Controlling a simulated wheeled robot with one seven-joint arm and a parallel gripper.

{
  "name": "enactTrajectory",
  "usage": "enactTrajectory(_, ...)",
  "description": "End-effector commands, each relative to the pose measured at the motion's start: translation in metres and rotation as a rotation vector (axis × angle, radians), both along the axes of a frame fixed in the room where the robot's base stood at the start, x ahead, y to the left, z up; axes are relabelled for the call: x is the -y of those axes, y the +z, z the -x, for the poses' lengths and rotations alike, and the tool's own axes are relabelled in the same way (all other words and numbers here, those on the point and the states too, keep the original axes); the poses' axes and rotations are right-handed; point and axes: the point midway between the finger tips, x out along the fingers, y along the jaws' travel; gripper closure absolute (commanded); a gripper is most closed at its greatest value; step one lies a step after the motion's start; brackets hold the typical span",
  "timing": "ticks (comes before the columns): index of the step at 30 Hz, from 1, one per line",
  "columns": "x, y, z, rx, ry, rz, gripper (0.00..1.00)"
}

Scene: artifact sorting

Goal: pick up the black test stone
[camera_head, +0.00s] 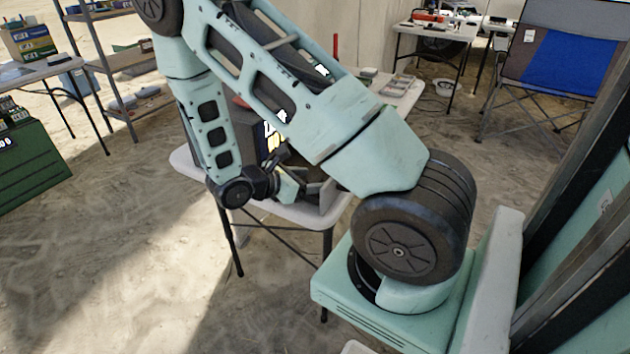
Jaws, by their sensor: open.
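I cannot make out the black test stone; my own arm covers much of the white table (303,216) in front of me. My gripper (304,187) is low over the near edge of that table, partly hidden by my arm and small in the picture. It is open. I see nothing that I can tell is held between its fingers.
A dark box with white and yellow marks (271,137) stands on the table behind my gripper. A folding chair (565,62) and another table (462,33) stand at back right. A green crate (33,165) and shelves (130,67) are at left. Sandy floor lies open at front left.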

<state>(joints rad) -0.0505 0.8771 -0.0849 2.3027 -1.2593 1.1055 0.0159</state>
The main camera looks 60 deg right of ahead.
Motion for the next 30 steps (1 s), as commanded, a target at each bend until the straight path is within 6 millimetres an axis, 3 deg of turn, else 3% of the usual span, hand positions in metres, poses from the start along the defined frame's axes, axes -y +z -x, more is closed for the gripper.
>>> enactTrajectory(4,0.000,0.000,0.000,0.000,0.000,0.000,0.40)
enactTrajectory(9,0.000,0.000,0.000,0.000,0.000,0.000,0.88)
enactTrajectory(22,-0.001,0.003,0.000,0.002,-0.001,0.001,0.92)
enactTrajectory(30,-0.001,0.029,-0.001,0.004,-0.001,0.000,0.92)
